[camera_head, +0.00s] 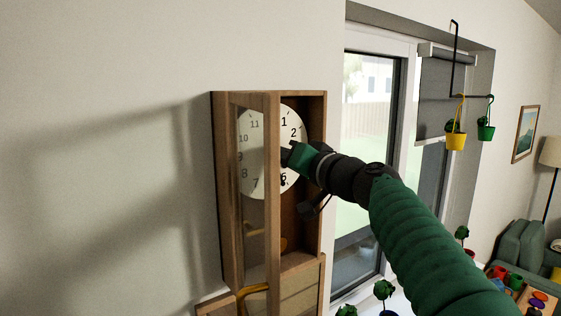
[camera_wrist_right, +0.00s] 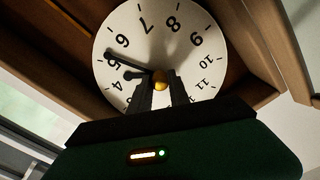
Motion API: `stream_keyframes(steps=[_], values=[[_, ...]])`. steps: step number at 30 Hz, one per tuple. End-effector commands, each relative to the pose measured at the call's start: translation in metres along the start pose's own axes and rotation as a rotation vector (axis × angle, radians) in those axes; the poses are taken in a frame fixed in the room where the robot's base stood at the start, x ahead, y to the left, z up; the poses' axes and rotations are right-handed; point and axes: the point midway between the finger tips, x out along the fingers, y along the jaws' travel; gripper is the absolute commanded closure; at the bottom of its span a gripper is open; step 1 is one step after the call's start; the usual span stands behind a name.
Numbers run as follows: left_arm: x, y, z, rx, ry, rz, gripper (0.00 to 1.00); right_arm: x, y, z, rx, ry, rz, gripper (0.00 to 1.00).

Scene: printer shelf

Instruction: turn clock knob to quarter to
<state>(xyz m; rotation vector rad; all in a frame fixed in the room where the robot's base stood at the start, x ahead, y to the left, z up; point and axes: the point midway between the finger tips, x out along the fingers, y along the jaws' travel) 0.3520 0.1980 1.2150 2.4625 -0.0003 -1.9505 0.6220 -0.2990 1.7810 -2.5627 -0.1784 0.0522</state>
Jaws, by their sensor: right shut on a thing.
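The wooden wall clock (camera_head: 316,110) has a white face (camera_head: 291,119) with black numbers. A glazed panel (camera_head: 251,235) stands in front of its left part; the right part is uncovered. In the right wrist view the face (camera_wrist_right: 189,55) appears turned over, with a golden knob (camera_wrist_right: 160,76) at its centre. The long black hand (camera_wrist_right: 128,62) points near the 5, and a shorter hand (camera_wrist_right: 133,75) points between 4 and 5. My right gripper (camera_head: 288,156) reaches in from the right; its fingers (camera_wrist_right: 160,90) are shut on the knob. My left gripper is not in view.
A window (camera_head: 366,140) lies right of the clock. Yellow (camera_head: 456,142) and green (camera_head: 486,132) pots hang from a black bracket. A green armchair (camera_head: 520,245) and a table with coloured items are at lower right. The wall left of the clock is bare.

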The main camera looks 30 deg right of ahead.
Motion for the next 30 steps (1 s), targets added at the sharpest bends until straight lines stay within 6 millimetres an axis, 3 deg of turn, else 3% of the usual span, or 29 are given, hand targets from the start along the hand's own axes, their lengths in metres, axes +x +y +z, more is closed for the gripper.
stream_keyframes(steps=[12, 30], values=[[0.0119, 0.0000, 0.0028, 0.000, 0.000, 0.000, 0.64, 0.0011, 0.0038, 0.0032, 0.395, -0.004, 0.004, 1.00], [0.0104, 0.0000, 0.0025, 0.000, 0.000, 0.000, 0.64, 0.0014, 0.0043, 0.0037, 0.966, -0.005, 0.007, 1.00]])
